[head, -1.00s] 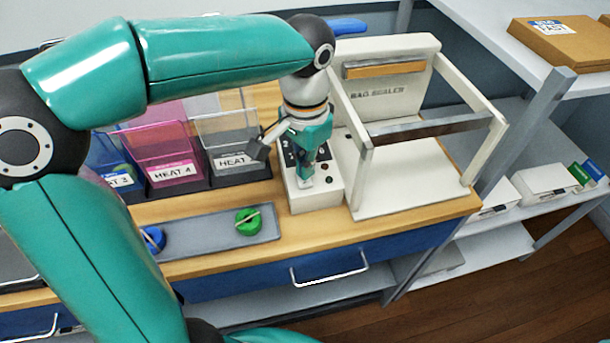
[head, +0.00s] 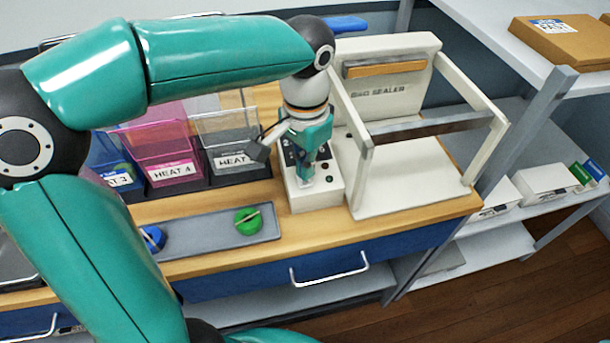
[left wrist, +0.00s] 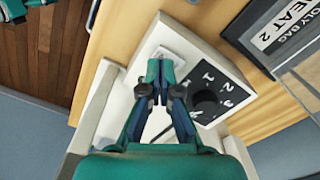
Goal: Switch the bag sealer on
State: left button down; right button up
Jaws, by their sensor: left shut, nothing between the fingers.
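The bag sealer (head: 405,190) is a cream machine with a raised back plate lettered BAG SEALER and a front frame, standing on the wooden bench. Its control box (head: 318,201) is at its left, with small round buttons on the right part of its top. In the left wrist view the box (left wrist: 200,50) shows a black dial (left wrist: 207,101) with numbers and a pale switch plate (left wrist: 168,60). My left gripper (head: 305,183) is shut and empty, pointing down over the box; its fingertips (left wrist: 160,68) cover part of the switch plate. Contact cannot be told. My right gripper is not in view.
A grey tray (head: 200,232) holds a green disc (head: 248,220) and a blue disc (head: 153,238). Shelves (head: 500,230) with boxes are at right.

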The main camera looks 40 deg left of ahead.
pick_arm(q)
jog(key=shift+f+b, duration=0.85)
jog(key=shift+f, duration=0.25)
dwell(0.3)
jog(key=shift+r, duration=0.15)
jog(key=shift+r+p, duration=3.25)
jog(key=shift+r, duration=0.15)
